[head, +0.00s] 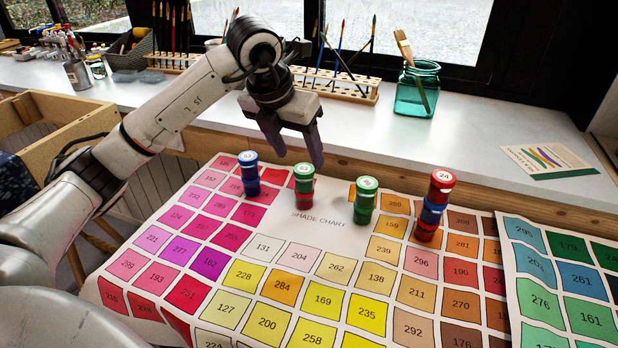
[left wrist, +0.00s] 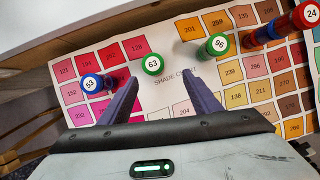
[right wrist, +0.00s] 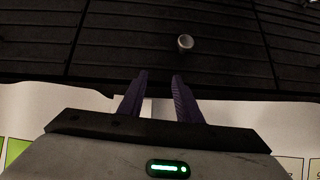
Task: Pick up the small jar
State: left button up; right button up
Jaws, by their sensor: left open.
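Small round jars with numbered lids stand in stacks on the shade chart (head: 320,222); I cannot tell which one the task means. The stack lidded 53 (head: 247,160) is blue over blue. The stack lidded 63 (head: 304,170) is green over red. The tallest stack, lidded 24 (head: 441,180), is red, blue, red. My left gripper (head: 297,155) is open and empty, above and near the 63 stack. In the left wrist view, lid 63 (left wrist: 152,63) lies just beyond the fingertips. My right gripper (right wrist: 160,78) is open and empty.
A brush rack (head: 335,84) and a teal glass jar with a brush (head: 416,92) stand on the white sill behind. A card (head: 548,158) lies at the right. The right wrist view shows a small grey cup-like thing (right wrist: 185,42) on dark planks.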

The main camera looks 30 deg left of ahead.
aim_at(302, 170)
pick_arm(q)
jog(key=f, duration=0.2)
jog(key=w+a+f, duration=0.1)
jog(key=shift+w+f, duration=0.1)
jog(key=x, duration=0.6)
jog(key=shift+w+a+f, duration=0.15)
jog(key=shift+w, duration=0.15)
jog(key=c, duration=1.2)
